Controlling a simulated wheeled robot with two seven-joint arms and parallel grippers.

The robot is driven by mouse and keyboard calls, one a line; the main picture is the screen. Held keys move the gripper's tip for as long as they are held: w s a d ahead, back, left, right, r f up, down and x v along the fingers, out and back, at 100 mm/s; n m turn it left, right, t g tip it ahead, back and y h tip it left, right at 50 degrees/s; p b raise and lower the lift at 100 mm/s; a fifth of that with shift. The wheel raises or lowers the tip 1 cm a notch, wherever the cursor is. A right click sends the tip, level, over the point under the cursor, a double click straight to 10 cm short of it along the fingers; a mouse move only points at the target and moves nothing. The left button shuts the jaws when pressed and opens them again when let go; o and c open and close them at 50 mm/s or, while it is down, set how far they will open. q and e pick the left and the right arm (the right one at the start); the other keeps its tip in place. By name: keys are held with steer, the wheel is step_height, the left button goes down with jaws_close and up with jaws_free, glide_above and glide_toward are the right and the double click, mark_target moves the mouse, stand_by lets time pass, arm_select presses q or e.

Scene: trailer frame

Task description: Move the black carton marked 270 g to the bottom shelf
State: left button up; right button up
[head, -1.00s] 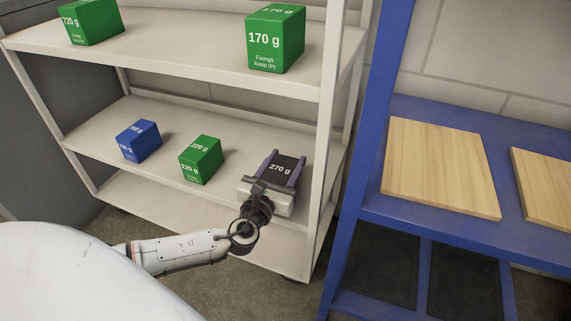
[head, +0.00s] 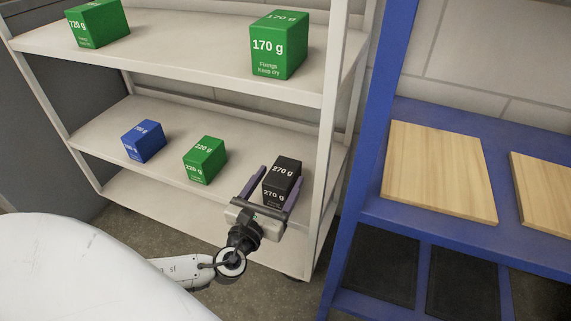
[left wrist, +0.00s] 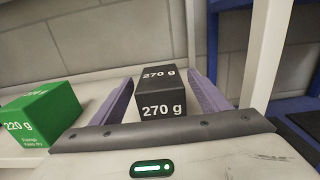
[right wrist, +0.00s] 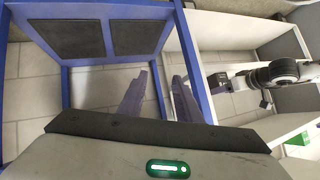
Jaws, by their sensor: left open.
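The black carton marked 270 g (head: 281,183) stands upright at the right end of the white rack's middle shelf (head: 165,166), near its front edge. It also shows in the left wrist view (left wrist: 161,105). My left gripper (head: 280,177) is open in front of it, one purple finger on each side, with gaps visible beside the carton in the left wrist view. The bottom shelf (head: 155,213) lies below; its visible part is bare, and my left arm hides some of it. My right gripper (right wrist: 162,75) is open and empty, away from the carton.
A green 220 g box (head: 203,160) and a blue box (head: 143,142) stand left of the carton. Green boxes stand on the top shelf, including one marked 170 g (head: 278,45). A white post and blue rack (head: 362,170) bound the right side.

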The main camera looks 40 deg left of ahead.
arm_select(q)
steer(key=p+v, duration=0.1)
steer(key=v, duration=0.4)
steer(key=shift+s, duration=0.15)
arm_select(e)
steer(key=shift+s+d+f+g+h, duration=0.1)
steer(key=shift+d+f+g+h, duration=0.25)
steer(key=shift+f, duration=0.4)
steer(key=shift+r, duration=0.1)
